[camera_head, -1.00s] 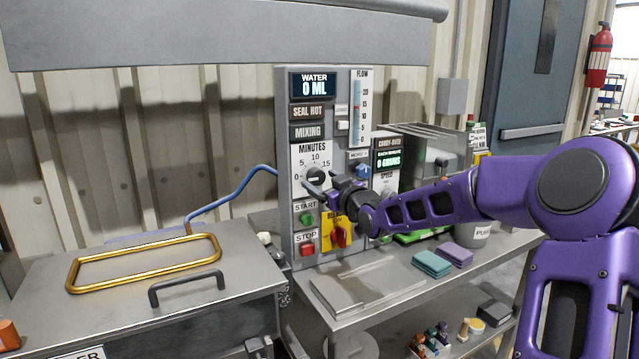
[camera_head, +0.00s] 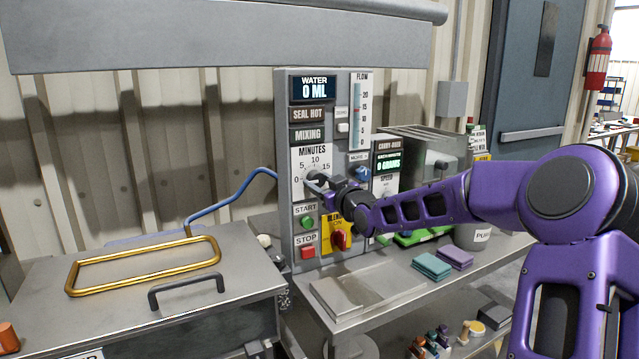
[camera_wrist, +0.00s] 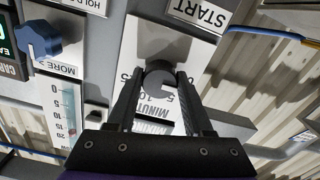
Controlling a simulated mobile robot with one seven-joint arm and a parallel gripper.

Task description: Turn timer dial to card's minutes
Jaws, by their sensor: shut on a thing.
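The timer dial, under the word MINUTES on the grey control panel (camera_head: 284,150), is mostly hidden by my gripper in the head view. Its scale plate (camera_head: 311,156) shows 0, 5, 10 and 15. In the wrist view the dark round dial (camera_wrist: 160,82) sits between my fingertips, with the panel upside down. My gripper (camera_head: 318,180) has its fingers on both sides of the dial, closed on it; it also shows in the wrist view (camera_wrist: 158,80). I cannot read where the dial points. I cannot make out the card with the minutes.
Below the dial are a green START button (camera_head: 307,222), a red STOP button (camera_head: 308,252) and a red rotary switch (camera_head: 342,238) on yellow. A blue knob (camera_wrist: 38,37) is beside the dial. A steel table (camera_head: 370,290) lies below; a metal box with a gold handle (camera_head: 145,263) stands left.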

